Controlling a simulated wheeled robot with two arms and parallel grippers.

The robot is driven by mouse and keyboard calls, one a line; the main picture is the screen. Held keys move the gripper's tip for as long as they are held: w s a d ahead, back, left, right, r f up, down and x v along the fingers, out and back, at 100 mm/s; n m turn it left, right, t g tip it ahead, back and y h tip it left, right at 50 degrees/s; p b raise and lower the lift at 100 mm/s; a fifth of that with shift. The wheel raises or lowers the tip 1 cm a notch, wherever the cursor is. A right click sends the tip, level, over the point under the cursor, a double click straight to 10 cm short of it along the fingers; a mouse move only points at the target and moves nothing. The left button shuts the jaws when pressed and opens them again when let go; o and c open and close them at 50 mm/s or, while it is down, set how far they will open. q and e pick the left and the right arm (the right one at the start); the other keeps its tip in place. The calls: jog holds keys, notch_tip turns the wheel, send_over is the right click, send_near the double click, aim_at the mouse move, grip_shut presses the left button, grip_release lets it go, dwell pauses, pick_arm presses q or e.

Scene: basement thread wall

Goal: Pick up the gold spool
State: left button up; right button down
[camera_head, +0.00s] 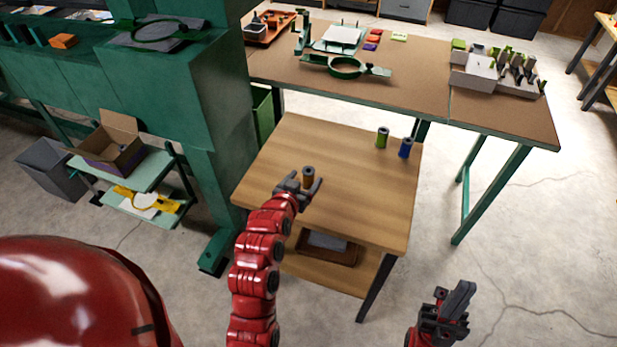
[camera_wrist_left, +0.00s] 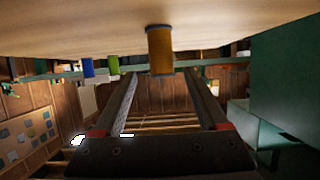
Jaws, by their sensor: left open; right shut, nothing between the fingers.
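The gold spool (camera_head: 308,176) stands upright on the low wooden table, near its left side. It also shows in the left wrist view (camera_wrist_left: 160,50), where the picture appears upside down, with the tabletop along the top. My left gripper (camera_head: 305,187) is open close to the spool. In the left wrist view the spool appears between the directions of the two fingers, beyond or near their tips; I cannot tell whether they touch it. My right gripper (camera_head: 455,300) is shut and empty, beyond the table's front right corner, over the floor.
A green spool (camera_head: 382,138) and a blue spool (camera_head: 405,148) stand upright at the back right of the low wooden table (camera_head: 350,205). A green-framed workbench (camera_head: 420,95) stands behind it. A large green machine (camera_head: 205,100) stands close on the left. The table's middle is clear.

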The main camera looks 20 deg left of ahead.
aim_at(306, 177)
pick_arm(q)
jog(key=x, duration=0.2)
jog(key=p+x, duration=0.1)
jog(key=x, duration=0.1)
jog(key=shift+w+a+f, duration=0.1)
jog(key=shift+w+f, duration=0.2)
jog(key=shift+f, duration=0.1)
grip_shut()
